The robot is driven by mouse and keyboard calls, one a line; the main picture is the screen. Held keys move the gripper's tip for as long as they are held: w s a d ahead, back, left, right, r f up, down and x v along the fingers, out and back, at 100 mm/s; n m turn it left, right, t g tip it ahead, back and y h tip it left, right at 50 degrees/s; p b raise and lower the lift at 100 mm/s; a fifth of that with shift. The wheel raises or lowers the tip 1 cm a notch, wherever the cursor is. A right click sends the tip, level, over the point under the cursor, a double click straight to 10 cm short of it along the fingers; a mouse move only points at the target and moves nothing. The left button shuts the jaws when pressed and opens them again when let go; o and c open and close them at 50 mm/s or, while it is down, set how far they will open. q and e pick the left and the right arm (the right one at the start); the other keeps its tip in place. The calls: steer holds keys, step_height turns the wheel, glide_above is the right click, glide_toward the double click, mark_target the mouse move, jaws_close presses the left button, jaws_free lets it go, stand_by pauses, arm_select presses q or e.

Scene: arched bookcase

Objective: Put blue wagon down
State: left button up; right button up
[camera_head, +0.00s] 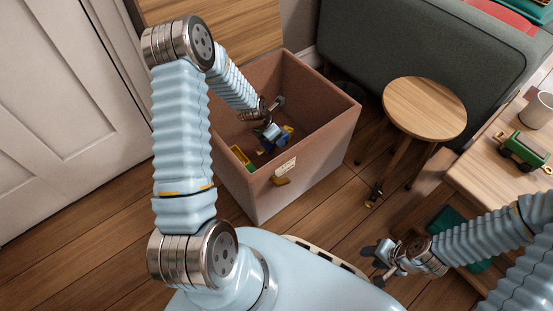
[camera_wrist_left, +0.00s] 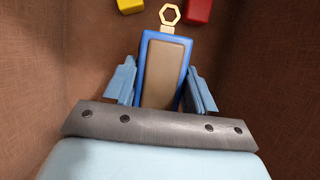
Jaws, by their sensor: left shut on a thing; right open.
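The blue wagon (camera_wrist_left: 165,75) is between the fingers of my left gripper in the left wrist view, with a brown top and a gold hexagonal ring at its far end. In the head view the blue wagon (camera_head: 281,140) is low inside the brown box (camera_head: 290,192), below my left gripper (camera_head: 271,131). The left gripper is shut on it. Whether the wagon touches the box floor I cannot tell. My right gripper (camera_head: 375,263) is open and empty, beside the wooden table at right.
A yellow block (camera_wrist_left: 130,5) and a red block (camera_wrist_left: 198,10) lie in the box beyond the wagon. A round stool (camera_head: 425,107) stands right of the box. A green toy wagon (camera_head: 524,150) and a cup (camera_head: 538,110) are on the table (camera_head: 478,170).

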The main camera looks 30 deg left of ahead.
mark_target(264, 142)
arm_select(q)
step_height(264, 142, down, 10)
steer(key=shift+r+b, duration=0.15)
steer(key=shift+b, duration=0.75)
steer(key=o, duration=1.2)
steer(key=shift+r, duration=0.15)
steer(key=p+v, duration=0.2)
steer(key=v, duration=0.9)
steer(key=shift+s+a+r, duration=0.1)
steer(key=shift+s+r, duration=0.2)
